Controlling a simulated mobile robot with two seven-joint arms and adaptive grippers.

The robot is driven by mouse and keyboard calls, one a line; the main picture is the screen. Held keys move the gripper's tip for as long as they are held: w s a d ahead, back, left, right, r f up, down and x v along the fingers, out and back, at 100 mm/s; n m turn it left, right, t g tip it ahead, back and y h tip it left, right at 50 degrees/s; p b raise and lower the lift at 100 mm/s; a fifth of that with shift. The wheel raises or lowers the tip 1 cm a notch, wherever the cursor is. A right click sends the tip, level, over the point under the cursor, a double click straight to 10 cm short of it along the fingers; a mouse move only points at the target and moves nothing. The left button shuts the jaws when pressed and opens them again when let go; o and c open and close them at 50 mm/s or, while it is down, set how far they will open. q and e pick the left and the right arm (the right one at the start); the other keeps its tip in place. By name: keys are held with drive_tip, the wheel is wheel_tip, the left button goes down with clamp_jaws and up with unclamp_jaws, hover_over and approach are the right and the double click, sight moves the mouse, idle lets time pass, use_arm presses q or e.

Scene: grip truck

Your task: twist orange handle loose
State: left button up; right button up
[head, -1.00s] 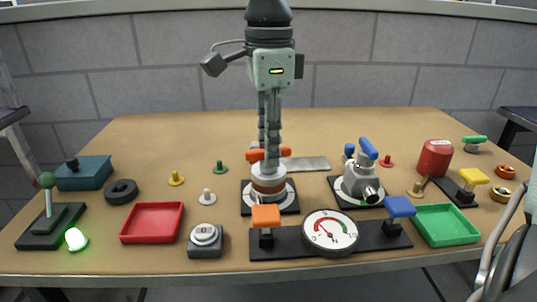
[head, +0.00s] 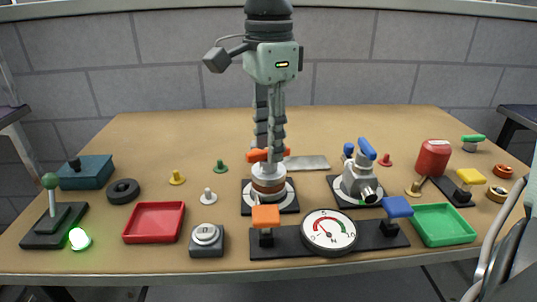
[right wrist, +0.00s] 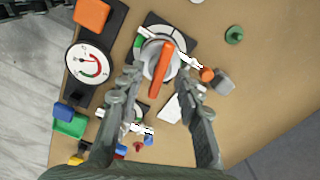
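The orange handle (head: 257,155) is a bar lying across the top of a round white and brown fitting (head: 268,185) on a dark square plate, mid-table in the head view. My right gripper (head: 269,150) points straight down over it, and its fingers partly hide the bar. In the right wrist view the orange handle (right wrist: 161,70) lies lengthwise between the two spread fingers of the right gripper (right wrist: 157,80). Gaps show on both sides of the bar, so the gripper is open. My left gripper is not in view.
A gauge (head: 329,232) on a black base, with an orange knob (head: 265,216) and a blue knob (head: 397,207), stands in front. A silver valve with a blue lever (head: 366,149) stands close on the right. Red (head: 153,222) and green (head: 443,224) trays flank these.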

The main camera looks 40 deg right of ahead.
drive_tip(key=shift+r+p, duration=1.95)
drive_tip(key=shift+r, duration=1.2)
